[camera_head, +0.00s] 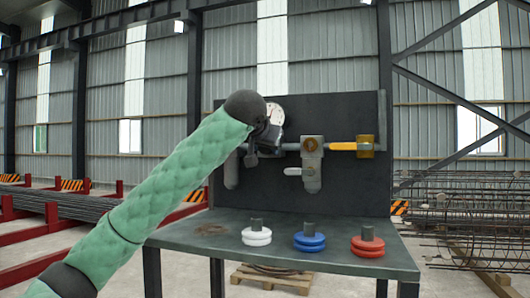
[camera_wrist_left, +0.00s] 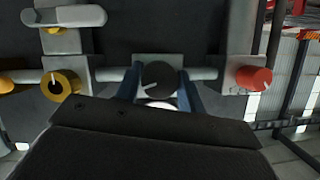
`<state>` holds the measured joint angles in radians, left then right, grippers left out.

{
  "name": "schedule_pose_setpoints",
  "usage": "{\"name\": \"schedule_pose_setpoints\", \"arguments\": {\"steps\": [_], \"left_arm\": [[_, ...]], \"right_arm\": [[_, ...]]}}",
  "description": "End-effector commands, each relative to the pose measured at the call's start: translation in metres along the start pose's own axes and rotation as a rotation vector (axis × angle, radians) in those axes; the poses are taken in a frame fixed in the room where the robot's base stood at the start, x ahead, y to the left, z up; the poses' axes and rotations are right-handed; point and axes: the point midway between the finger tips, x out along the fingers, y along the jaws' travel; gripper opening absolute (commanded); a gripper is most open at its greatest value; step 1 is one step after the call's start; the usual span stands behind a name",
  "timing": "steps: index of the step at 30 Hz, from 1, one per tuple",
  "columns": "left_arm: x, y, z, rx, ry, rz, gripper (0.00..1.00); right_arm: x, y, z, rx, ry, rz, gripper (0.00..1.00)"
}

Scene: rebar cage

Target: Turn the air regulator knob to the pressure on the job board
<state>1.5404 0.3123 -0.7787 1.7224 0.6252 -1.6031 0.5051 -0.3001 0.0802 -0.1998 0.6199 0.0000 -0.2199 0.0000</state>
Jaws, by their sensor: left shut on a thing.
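My left gripper (camera_head: 268,138) reaches the panel at the left end of the pipe line. In the left wrist view its two blue fingers (camera_wrist_left: 160,88) stand on either side of a black round knob (camera_wrist_left: 159,75), shut on it. The knob carries a white pointer line slanting down to the left. A white dial gauge (camera_head: 274,112) shows just above the gripper in the head view; its reading is too small to tell. In the wrist view a white round edge (camera_wrist_left: 160,104) shows below the knob, mostly hidden by the gripper body. No job board is readable. My right gripper is out of view.
A red knob (camera_wrist_left: 253,78) shows in the wrist view. White (camera_head: 256,237), blue (camera_head: 309,242) and red (camera_head: 368,246) disc stacks stand on the bench (camera_head: 210,258).

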Motion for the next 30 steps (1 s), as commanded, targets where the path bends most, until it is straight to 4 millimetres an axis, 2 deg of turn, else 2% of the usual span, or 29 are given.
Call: {"name": "schedule_pose_setpoints", "arguments": {"steps": [6, 7, 10, 20, 23, 27, 28, 30], "left_arm": [[-0.001, -0.001, -0.002, -0.001, 0.002, 0.0, 0.16], [-0.001, -0.001, -0.002, -0.001, 0.002, 0.0, 0.43], [-0.001, 0.0, -0.001, -0.001, 0.001, 0.0, 0.61], [-0.002, 0.0, 0.0, -0.001, 0.001, 0.001, 0.61], [-0.008, 0.001, 0.001, -0.001, 0.003, 0.001, 0.61], [-0.026, 0.001, 0.004, -0.001, 0.003, 0.002, 0.61], [-0.03, 0.001, 0.003, 0.0, 0.003, 0.002, 0.61], [-0.039, 0.001, 0.002, 0.0, 0.003, 0.002, 0.61]], "right_arm": [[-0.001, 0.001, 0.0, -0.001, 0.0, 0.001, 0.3], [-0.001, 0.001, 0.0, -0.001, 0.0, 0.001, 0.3], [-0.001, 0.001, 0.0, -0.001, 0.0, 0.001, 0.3], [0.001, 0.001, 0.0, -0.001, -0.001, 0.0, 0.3], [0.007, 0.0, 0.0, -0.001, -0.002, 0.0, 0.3], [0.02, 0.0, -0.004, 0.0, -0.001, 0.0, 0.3], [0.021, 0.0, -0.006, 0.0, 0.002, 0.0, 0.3], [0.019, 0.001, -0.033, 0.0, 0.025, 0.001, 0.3]]}}
